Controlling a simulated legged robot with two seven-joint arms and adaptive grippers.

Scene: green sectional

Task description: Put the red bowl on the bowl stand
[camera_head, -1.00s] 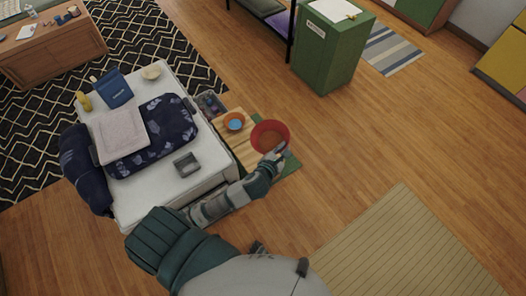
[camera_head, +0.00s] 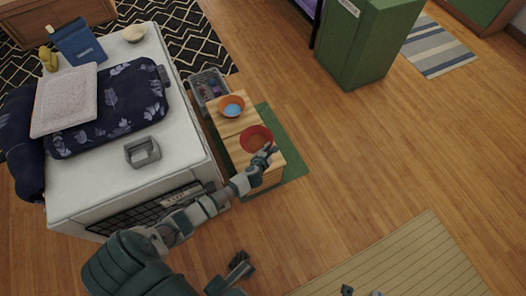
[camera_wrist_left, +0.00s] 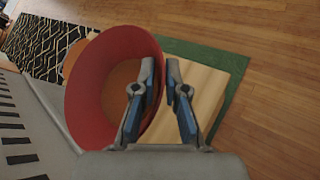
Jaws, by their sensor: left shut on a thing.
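The red bowl (camera_head: 257,134) has a brown-orange inside bottom and is over the near end of the low wooden bowl stand (camera_head: 232,151). My left gripper (camera_head: 267,153) is shut on the bowl's near rim. In the left wrist view the red bowl (camera_wrist_left: 95,62) looks tilted, with the fingers (camera_wrist_left: 161,85) at its right rim and the stand's wood (camera_wrist_left: 203,92) beyond. I cannot tell if the bowl touches the stand. An orange bowl with blue inside (camera_head: 231,106) sits at the stand's far end. Of my right gripper, I cannot make out the finger state near the bottom edge.
The stand is on a green mat (camera_head: 292,160). A white cabinet (camera_head: 190,140) with cushions and a grey holder (camera_head: 142,152) is close on the left. A bin (camera_head: 208,86) stands behind the stand. Bare floor lies to the right, with a green cabinet (camera_head: 365,45) farther back.

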